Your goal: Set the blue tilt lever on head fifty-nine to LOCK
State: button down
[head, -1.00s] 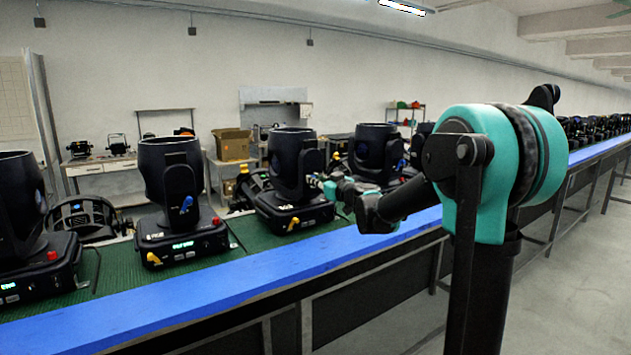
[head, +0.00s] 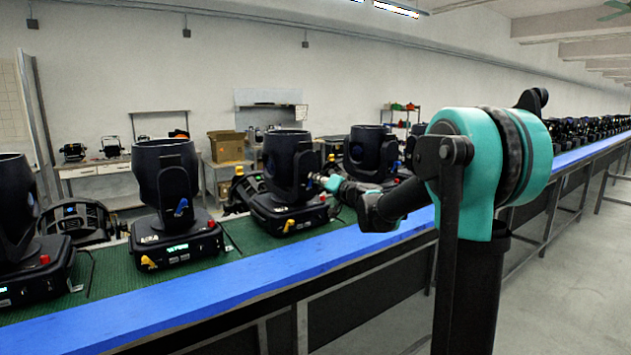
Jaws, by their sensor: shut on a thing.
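A black moving head (head: 288,165) stands upright on its base on the green belt, in the middle of the head view. Its number is too small to read. My gripper (head: 318,180) reaches in from the right and is shut at the side of this head's yoke, where the blue tilt lever sits. The fingers hide the lever, and its position cannot be read. A yellow lever (head: 289,226) and a red part (head: 323,197) show on the same base. The neighbouring head (head: 167,185) to the left shows its own blue lever (head: 181,207) uncovered.
More moving heads stand on the belt, one at the left edge (head: 18,215) and one behind my gripper (head: 367,152). The blue rail (head: 190,290) runs along the near side of the line. A cardboard box (head: 226,146) and benches stand behind. The floor at right is clear.

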jog(key=shift+w+d+f+m, duration=0.1)
jog(key=shift+d+f+m, duration=0.1)
jog(key=shift+m, duration=0.7)
jog(key=c, duration=1.5)
grip_release()
jog(key=shift+d, duration=0.1)
jog(key=v, duration=1.2)
